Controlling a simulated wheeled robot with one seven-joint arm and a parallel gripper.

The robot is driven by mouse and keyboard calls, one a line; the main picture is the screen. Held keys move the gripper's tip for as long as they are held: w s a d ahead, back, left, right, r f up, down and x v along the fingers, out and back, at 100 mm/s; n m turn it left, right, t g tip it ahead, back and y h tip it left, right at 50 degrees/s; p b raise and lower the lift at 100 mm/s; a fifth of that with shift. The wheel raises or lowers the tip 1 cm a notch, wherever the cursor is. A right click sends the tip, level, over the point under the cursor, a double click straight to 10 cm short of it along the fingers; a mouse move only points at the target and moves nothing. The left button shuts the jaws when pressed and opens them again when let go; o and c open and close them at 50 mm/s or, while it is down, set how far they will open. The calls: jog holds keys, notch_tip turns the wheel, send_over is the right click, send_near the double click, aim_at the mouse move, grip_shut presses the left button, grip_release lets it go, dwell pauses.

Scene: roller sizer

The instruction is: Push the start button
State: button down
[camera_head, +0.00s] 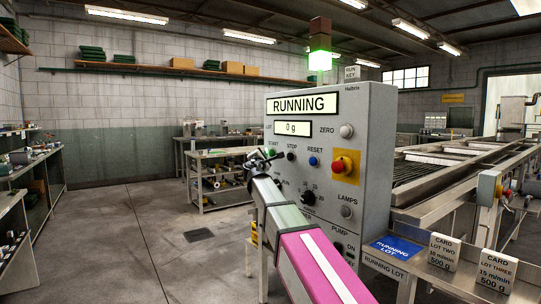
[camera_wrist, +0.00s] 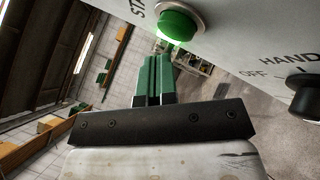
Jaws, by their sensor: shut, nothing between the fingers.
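The grey control panel (camera_head: 377,120) stands in the middle of the head view. Its green start button (camera_head: 271,153) is under the word START at the left of the face. The button (camera_wrist: 178,25) also shows large at the top of the wrist view, in a pale metal ring. My gripper (camera_head: 266,158) is at the panel's left, close to the button and partly hiding the area below it. In the wrist view my green fingers (camera_wrist: 157,60) are together and empty, their tips just below the button. I cannot tell whether they touch it.
The panel display (camera_head: 302,104) reads RUNNING, and the stack lamp (camera_head: 320,60) glows green. A black stop button (camera_head: 291,156), blue reset button (camera_head: 313,161) and red emergency button (camera_head: 343,166) are right of START. A dark knob (camera_wrist: 305,95) is at the wrist view's right. Floor at left is clear.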

jog(key=shift+s+a, duration=0.7)
jog(key=shift+a, duration=0.35)
jog(key=shift+s+a, duration=0.7)
jog(key=shift+a, duration=0.35)
